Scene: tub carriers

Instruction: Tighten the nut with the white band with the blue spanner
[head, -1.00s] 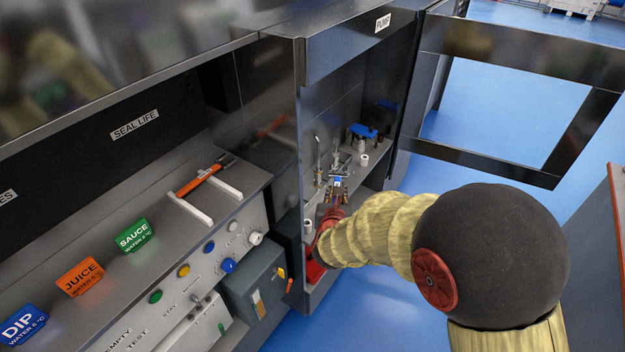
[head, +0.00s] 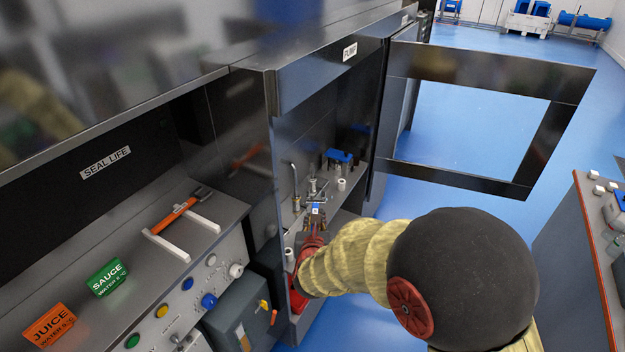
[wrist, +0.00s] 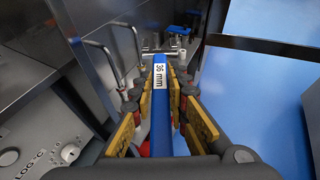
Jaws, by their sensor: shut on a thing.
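My gripper (head: 314,228) is inside the open pump cabinet and is shut on the blue spanner (wrist: 161,128). The spanner carries a white "36 mm" label and points away from me in the wrist view; its blue shaft also shows small in the head view (head: 315,209). Metal pipe fittings (wrist: 158,52) stand at the spanner's far end. I cannot make out the nut with the white band among them, nor whether the spanner's jaw is around or only near a nut.
Bent metal pipes (wrist: 103,50) rise left of the spanner. A blue-topped part (head: 340,156) and a white cylinder (head: 342,184) stand behind. The cabinet's framed door (head: 470,178) hangs open at right. An orange-handled tool (head: 172,216) lies on the left counter. Blue floor is clear beyond.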

